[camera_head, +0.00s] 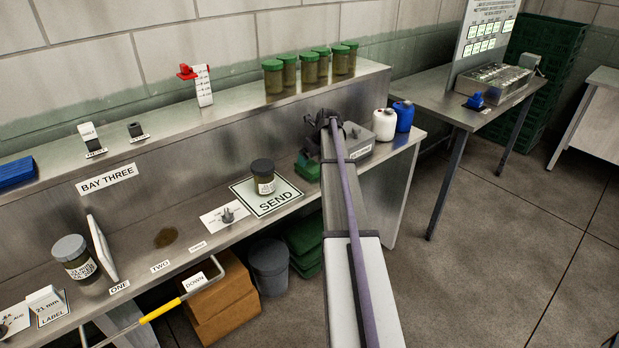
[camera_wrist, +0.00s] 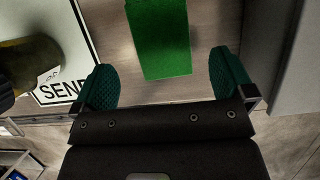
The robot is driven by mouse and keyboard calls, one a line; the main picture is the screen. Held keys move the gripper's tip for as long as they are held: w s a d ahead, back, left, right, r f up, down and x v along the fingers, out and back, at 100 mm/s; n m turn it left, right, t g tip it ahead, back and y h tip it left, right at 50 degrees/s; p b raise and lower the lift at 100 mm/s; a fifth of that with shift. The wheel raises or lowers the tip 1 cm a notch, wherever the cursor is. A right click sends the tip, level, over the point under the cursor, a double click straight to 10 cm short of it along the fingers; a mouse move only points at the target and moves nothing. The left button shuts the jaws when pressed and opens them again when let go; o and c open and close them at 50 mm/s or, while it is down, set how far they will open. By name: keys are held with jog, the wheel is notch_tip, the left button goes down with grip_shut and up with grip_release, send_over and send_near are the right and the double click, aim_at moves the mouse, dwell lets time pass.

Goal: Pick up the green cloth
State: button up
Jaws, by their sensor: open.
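The green cloth (camera_wrist: 160,40) is a flat, bright green rectangle lying on the metal bench in the wrist view. In the head view, a green piece beside my arm (camera_head: 307,167) appears to be the same cloth, partly hidden by the arm. My gripper (camera_wrist: 164,84) is open, with its two teal textured fingertips wide apart and nothing between them. In the wrist picture the cloth's near end lies just ahead of the gap between the fingertips. I cannot tell the gripper's height above the bench. In the head view my arm hides the fingertips.
A dark-lidded jar (camera_head: 263,178) stands on the white SEND card (camera_head: 286,190), left of the cloth. A grey metal box (camera_head: 359,143), a white jug (camera_head: 384,124) and a blue jug (camera_head: 404,115) stand to the right. Several green-lidded jars (camera_head: 309,68) line the upper shelf.

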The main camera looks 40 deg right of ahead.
aim_at(310, 166)
jog(key=b+x, duration=0.4)
jog(key=x, duration=0.2)
jog(key=shift+b, duration=0.4)
jog(key=shift+r, duration=0.2)
jog(key=shift+f, duration=0.15)
jog(key=c, duration=1)
jog(key=shift+o, duration=0.2)
